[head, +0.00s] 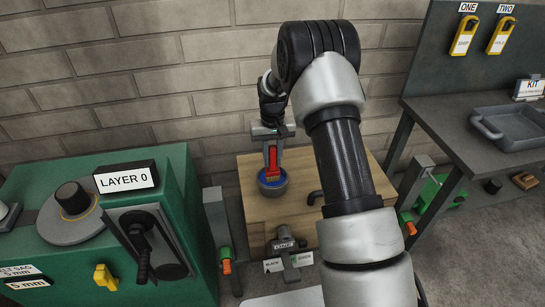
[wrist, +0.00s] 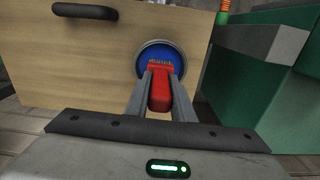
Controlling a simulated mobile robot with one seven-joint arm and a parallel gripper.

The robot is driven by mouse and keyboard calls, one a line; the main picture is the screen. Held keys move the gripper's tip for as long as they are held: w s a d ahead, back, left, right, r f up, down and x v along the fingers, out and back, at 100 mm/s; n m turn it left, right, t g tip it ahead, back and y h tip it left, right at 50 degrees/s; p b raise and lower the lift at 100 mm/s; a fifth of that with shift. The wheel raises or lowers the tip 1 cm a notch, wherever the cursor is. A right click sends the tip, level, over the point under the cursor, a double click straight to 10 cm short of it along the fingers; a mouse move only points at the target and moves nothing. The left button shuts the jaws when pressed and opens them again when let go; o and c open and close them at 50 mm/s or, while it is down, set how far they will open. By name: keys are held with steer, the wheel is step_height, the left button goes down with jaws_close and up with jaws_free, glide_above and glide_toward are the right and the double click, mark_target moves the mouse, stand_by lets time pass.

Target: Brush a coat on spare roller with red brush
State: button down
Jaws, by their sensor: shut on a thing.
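My gripper (head: 272,148) points down over the wooden surface in the head view. It is shut on the red brush (head: 272,173), which also shows between the fingers in the wrist view (wrist: 160,90). Below the brush is a round grey-rimmed thing with a blue face (head: 272,187); the wrist view shows it as a blue disc (wrist: 150,58) with small lettering I cannot read. The brush's lower end overlaps the blue face; I cannot tell whether they touch. I cannot tell whether this round thing is the spare roller.
The wooden surface (head: 325,165) has a dark handle (head: 315,197). A green machine (head: 100,210) with a "LAYER 0" sign (head: 127,177) stands left. A dark bench (head: 460,120) with a grey tray (head: 512,127) stands right. A grey fixture (head: 284,243) sits at the wooden front.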

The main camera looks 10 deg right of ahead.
mark_target(272, 164)
steer(key=shift+f+b, duration=0.9)
steer(key=shift+f, duration=0.65)
steer(key=shift+r, duration=0.15)
stand_by(0.4)
steer(key=shift+r+p, duration=3)
steer(key=shift+r, duration=2.4)
steer(key=s+r+p, duration=0.1)
steer(key=s+r, duration=0.1)
steer(key=s, duration=0.6)
steer(key=s+r, duration=0.2)
steer(key=s, duration=0.6)
steer(key=shift+s+r+p, duration=0.35)
steer(key=shift+p, duration=0.05)
